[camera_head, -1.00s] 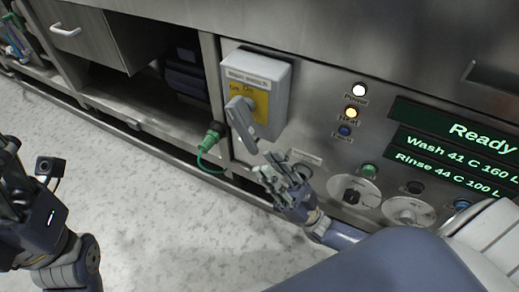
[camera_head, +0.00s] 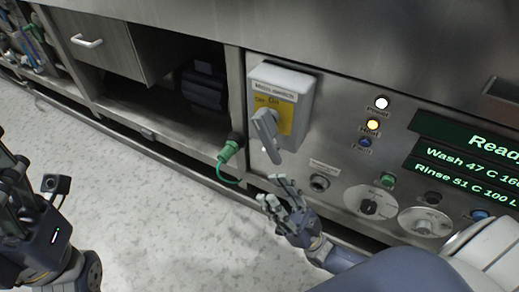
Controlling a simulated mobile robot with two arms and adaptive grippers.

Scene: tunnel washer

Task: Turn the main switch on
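The main switch is a grey box (camera_head: 301,91) with a yellow plate (camera_head: 284,114) marked Off and On. My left gripper (camera_head: 14,190) is at the left edge, far from the switch. It is partly cut off, so its opening cannot be judged.
A green plug (camera_head: 229,151) with a cable is left of the switch. Right of it are a lit white Power lamp (camera_head: 382,103), a lit amber Heat lamp (camera_head: 373,125), dials (camera_head: 370,203) and a display (camera_head: 465,165) reading Ready. The floor (camera_head: 150,215) is clear.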

